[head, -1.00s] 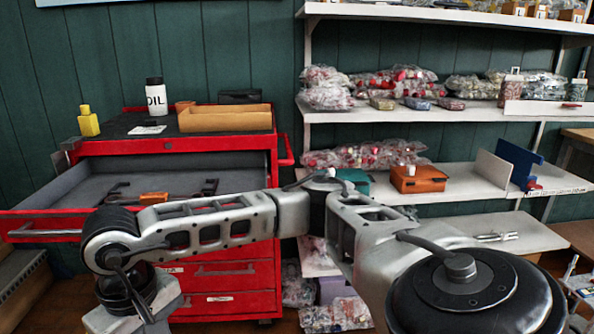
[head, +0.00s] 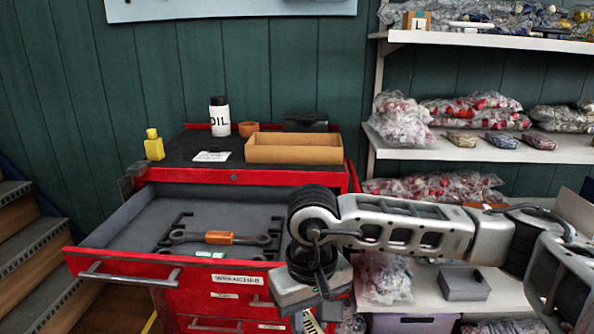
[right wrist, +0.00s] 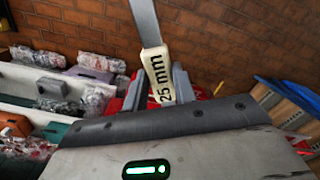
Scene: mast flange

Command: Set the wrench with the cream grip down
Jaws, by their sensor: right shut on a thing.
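The wrench with the cream grip (right wrist: 158,72) is in my right gripper (right wrist: 157,88). Its grip is marked "25 mm" and its metal shank runs up out of the right wrist view, so its far end is hidden. In the head view my right wrist hangs at the front right corner of the open drawer (head: 135,225), and a small pale striped piece shows below it, partly cut off. A wrench with an orange grip (head: 219,238) lies in the drawer across black holders. My left gripper is not in view.
The drawer front carries a label reading "WRENCHES". On the red cabinet's top stand an oil bottle (head: 219,116), a yellow bottle (head: 154,147) and a cardboard tray (head: 293,150). Shelves with bagged goods (head: 402,120) are at right. Stairs are at far left.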

